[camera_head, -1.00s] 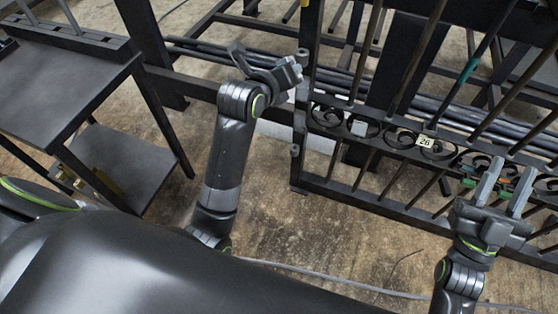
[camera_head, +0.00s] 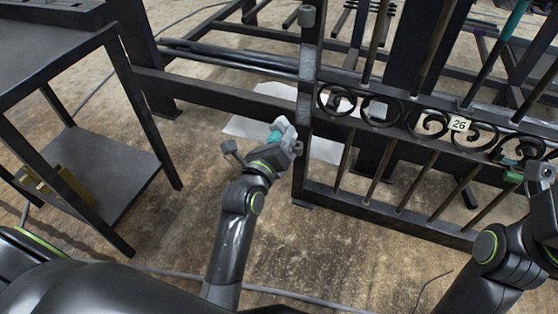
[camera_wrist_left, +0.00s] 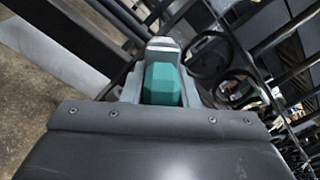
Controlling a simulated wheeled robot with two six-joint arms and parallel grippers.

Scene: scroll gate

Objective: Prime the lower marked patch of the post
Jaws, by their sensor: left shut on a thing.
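The dark gate post (camera_head: 301,165) stands upright at the left end of the scroll gate. Paler grey sections show on its upper part, but I cannot tell whether they are the marked patches. My left gripper (camera_head: 281,136) is just left of the post's lower half, shut on a teal block-like tool (camera_head: 273,137). In the left wrist view the teal tool (camera_wrist_left: 161,84) sits between the fingers. I cannot tell whether it touches the post. My right gripper (camera_head: 540,174) is at the right edge by the gate, partly hidden, its jaws unclear.
The gate has dark scrollwork, slanting bars and a tag reading 26 (camera_head: 459,124). A white sheet (camera_head: 245,127) lies on the floor behind the post. A dark table (camera_head: 50,47) with a lower shelf stands at left. A cable crosses the open floor in front.

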